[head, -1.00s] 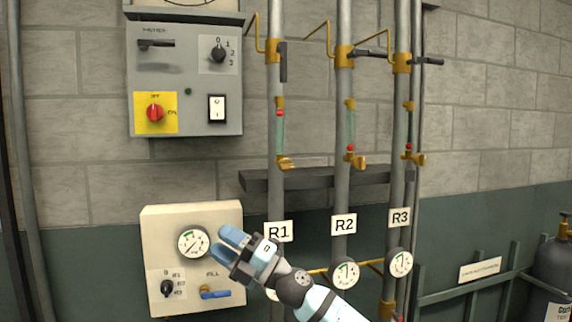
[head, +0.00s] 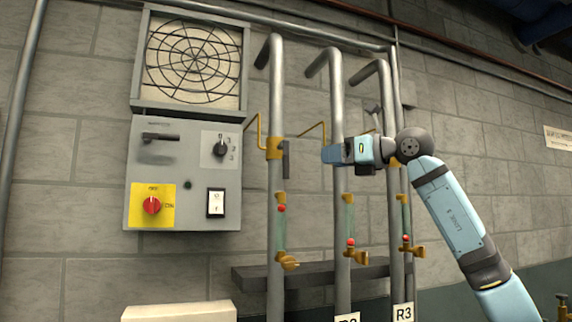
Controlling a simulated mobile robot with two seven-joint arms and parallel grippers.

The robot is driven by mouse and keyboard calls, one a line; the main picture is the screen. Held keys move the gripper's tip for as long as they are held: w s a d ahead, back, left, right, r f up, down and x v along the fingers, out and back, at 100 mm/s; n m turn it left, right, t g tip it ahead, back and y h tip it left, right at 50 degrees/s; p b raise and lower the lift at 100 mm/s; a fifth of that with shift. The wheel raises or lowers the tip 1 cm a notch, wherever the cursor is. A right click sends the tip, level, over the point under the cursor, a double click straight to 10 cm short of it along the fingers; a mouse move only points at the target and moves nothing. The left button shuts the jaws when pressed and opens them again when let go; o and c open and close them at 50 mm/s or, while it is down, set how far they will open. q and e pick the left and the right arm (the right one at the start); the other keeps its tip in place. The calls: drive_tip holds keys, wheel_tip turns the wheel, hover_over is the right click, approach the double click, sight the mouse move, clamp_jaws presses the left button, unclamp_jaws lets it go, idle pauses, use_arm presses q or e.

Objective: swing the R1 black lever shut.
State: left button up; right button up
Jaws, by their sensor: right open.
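The R1 black lever (head: 286,160) hangs straight down, beside and parallel to the leftmost grey pipe (head: 276,100). It is on a brass valve (head: 273,147) on that pipe. My right gripper (head: 326,154) is open, at about the lever's height and to its right in the picture, in front of the R2 pipe. Its fingers point left toward the lever, with a visible gap between them and it. The gripper and wrist hide the R2 valve and its lever and cover much of the R3 valve. My left gripper is not in view.
A grey control box (head: 183,175) with a red knob and a round fan grille (head: 194,65) above it is left of the pipes. Sight glasses and brass taps (head: 288,262) lie below the valves. A dark shelf (head: 255,277) runs behind the pipes.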

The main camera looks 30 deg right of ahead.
sight(286, 159)
drive_tip(key=p+x, duration=0.4)
drive_tip(key=x, duration=0.8)
drive_tip(key=shift+w, duration=0.35)
drive_tip(key=shift+w+a+f, duration=0.1)
drive_tip(key=shift+w+a, duration=0.1)
drive_tip(key=shift+w, duration=0.3)
drive_tip(key=shift+s, duration=0.1)
clamp_jaws()
